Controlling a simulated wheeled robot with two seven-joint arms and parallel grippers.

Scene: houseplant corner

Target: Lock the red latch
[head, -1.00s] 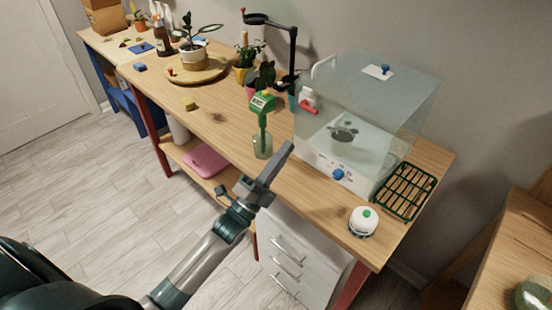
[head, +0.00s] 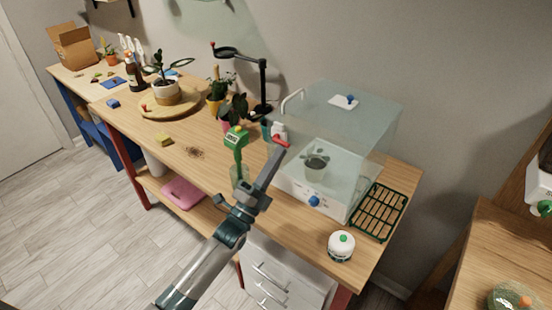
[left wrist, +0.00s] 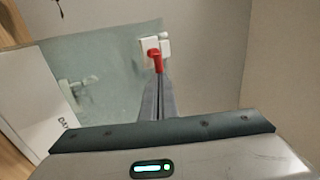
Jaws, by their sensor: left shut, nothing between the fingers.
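The red latch (head: 281,142) is a small red lever on a white mount at the left front edge of a clear box (head: 345,135). In the left wrist view the red latch (left wrist: 155,58) hangs on its white mount (left wrist: 148,44), straight ahead of the fingertips. My left gripper (head: 283,150) is shut and empty, with its tips at or very close to the latch. In the left wrist view the shut fingers (left wrist: 157,80) overlap the latch's lower end. I cannot tell whether they touch. My right gripper is not in view.
The box holds a small potted plant (head: 316,163) and has a blue knob (head: 314,201) on its white base. A green rack (head: 378,212) and a white jar (head: 341,246) lie to the right.

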